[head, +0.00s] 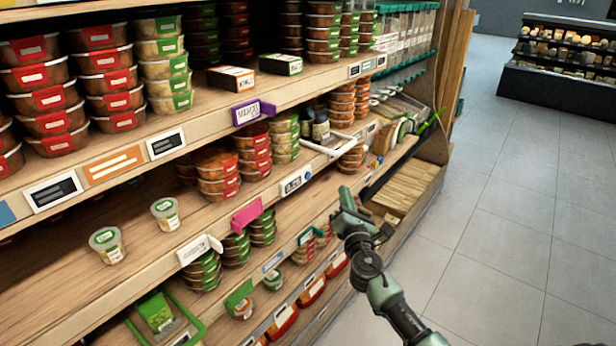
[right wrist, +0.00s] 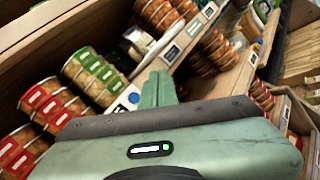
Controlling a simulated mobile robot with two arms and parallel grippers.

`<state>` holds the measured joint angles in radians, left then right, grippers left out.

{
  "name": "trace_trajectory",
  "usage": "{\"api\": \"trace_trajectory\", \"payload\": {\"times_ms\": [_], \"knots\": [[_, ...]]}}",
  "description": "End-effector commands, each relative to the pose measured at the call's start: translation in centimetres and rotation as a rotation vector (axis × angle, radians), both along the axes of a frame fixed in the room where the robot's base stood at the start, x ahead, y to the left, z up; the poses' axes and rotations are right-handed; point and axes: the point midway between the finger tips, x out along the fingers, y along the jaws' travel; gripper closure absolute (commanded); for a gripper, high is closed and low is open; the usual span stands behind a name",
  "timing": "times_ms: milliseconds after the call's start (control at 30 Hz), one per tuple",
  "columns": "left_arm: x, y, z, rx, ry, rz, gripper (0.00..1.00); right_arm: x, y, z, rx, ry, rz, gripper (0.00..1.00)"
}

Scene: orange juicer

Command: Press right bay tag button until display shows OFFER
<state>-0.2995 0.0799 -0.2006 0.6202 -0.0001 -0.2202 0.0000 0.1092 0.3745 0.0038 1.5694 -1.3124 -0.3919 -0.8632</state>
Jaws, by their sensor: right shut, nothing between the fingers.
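An electronic shelf tag (head: 295,181) with dark digits sits on the middle shelf's front edge in the head view. Its digits are too small to read surely. In the right wrist view a pale tag (right wrist: 122,106) with a round blue button (right wrist: 134,98) lies just left of my fingertips, partly hidden by the gripper body. My right gripper (head: 345,196) is in front of the shelf edge, right of the digit tag in the head view. Its green fingers (right wrist: 158,82) are together and empty. Contact with the button cannot be seen. My left gripper is not in view.
Stacked tubs (head: 218,172) fill the shelves behind the edge. A pink tag (head: 246,215), a purple tag (head: 253,112) and a white bracket (head: 330,145) stick out from the shelf fronts. Open tiled floor (head: 510,230) lies to the right.

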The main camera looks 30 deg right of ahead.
Motion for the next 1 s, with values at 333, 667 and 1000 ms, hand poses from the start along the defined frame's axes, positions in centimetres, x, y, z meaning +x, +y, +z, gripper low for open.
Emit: {"api": "trace_trajectory", "payload": {"times_ms": [333, 667, 1000], "knots": [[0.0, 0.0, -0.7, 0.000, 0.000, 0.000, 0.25, 3.6, 1.5, -0.1, 0.004, -0.002, 0.001, 1.00], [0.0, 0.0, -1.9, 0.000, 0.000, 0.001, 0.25, 7.2, 3.0, -0.2, 0.003, -0.001, 0.000, 1.00], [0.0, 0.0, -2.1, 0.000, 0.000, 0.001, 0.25, 8.0, 3.4, 0.0, 0.001, 0.000, 0.001, 1.00]]}}
